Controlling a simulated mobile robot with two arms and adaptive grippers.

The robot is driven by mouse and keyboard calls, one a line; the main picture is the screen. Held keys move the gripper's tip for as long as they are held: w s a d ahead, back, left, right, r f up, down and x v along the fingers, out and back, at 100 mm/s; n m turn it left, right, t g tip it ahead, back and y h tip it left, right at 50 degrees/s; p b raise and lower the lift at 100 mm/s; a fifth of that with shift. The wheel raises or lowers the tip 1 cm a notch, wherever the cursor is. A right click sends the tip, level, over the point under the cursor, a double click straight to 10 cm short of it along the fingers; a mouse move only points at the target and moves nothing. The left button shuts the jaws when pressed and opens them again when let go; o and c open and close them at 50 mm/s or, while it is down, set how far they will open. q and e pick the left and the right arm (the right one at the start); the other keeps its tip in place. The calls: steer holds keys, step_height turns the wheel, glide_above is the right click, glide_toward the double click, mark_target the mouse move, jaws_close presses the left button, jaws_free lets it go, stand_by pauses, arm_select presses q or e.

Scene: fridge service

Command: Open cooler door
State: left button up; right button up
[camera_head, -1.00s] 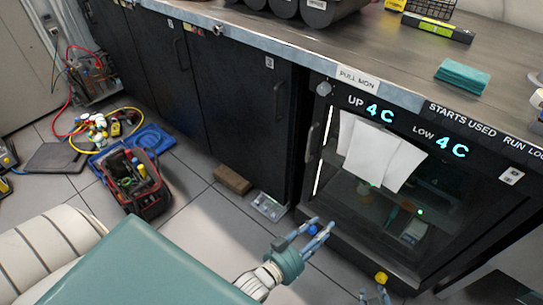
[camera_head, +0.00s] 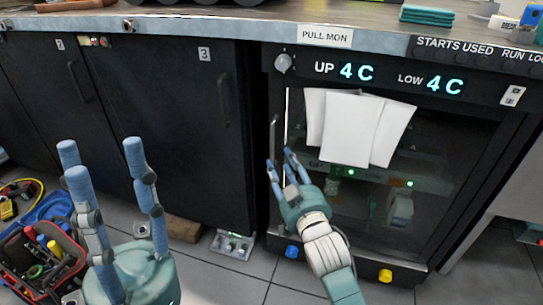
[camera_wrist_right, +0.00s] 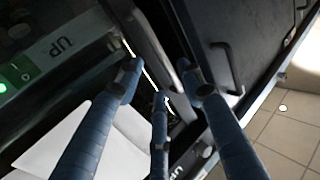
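The cooler door (camera_head: 455,150) is dark glass in a black frame, closed, with white papers (camera_head: 345,125) on its upper part. Its slim vertical handle (camera_head: 274,137) is at the door's left edge, beside a bright light strip; the handle also shows in the right wrist view (camera_wrist_right: 158,50). My right gripper (camera_head: 281,164) is at the handle's lower end. In the right wrist view its blue fingers (camera_wrist_right: 160,85) are spread on both sides of the handle; I cannot tell whether they touch it. My left gripper (camera_head: 102,155) is open and empty in front of the dark cabinets.
A dark cabinet (camera_head: 180,110) with its own handle stands left of the cooler. The counter (camera_head: 200,27) runs above. A tool bag (camera_head: 40,260) is on the floor at lower left. A brown block (camera_head: 184,228) and a metal plate (camera_head: 232,245) lie by the cabinet base.

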steer(key=b+x, duration=0.2)
steer(key=x, duration=0.5)
steer(key=shift+s+f, duration=0.1)
jaws_close()
